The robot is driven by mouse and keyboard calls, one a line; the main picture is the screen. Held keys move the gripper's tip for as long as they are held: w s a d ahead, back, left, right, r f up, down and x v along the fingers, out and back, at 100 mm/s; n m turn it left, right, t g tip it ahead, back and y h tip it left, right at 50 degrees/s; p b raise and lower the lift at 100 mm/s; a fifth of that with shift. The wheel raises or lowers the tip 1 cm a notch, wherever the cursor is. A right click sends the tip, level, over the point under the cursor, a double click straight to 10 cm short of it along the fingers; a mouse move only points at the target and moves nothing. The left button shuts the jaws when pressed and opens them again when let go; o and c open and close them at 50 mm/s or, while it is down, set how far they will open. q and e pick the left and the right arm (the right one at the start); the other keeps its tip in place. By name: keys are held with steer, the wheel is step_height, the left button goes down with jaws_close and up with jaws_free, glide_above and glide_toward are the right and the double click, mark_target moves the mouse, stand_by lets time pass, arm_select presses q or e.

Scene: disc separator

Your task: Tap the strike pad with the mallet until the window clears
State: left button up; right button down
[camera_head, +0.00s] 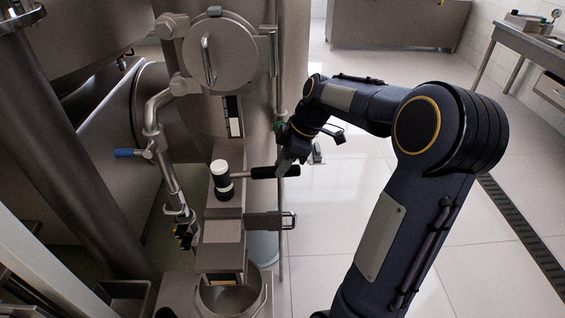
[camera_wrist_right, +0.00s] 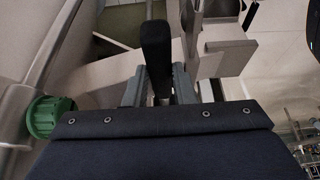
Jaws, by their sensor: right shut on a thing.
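The mallet (camera_head: 222,181) has an upright cylindrical head, white with a dark band, and a black handle running right. My right gripper (camera_head: 287,166) is shut on the handle's right end. In the right wrist view, the black handle (camera_wrist_right: 157,55) stands between the fingers of my right gripper (camera_wrist_right: 160,85); the head is hidden there. The mallet head appears over the upper end of a grey metal housing (camera_head: 222,231). I cannot tell whether it touches it, and no strike pad is clearly distinguishable. A dark and white strip (camera_head: 232,116), perhaps the window, is on the machine column. My left gripper is out of view.
A round cover with a handle (camera_head: 219,54) and a bent pipe with a blue-handled valve (camera_head: 130,153) crowd the left. A latch bracket (camera_head: 270,221) juts out below the mallet handle. Tiled floor (camera_head: 330,215) is open to the right. A green knob (camera_wrist_right: 50,117) shows in the wrist view.

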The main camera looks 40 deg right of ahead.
step_height(320, 180, up, 5)
steer(key=p, duration=0.3)
steer(key=shift+f, duration=0.35)
steer(key=shift+t+y+b, duration=0.3)
steer(key=shift+b, duration=0.25)
stand_by(0.5)
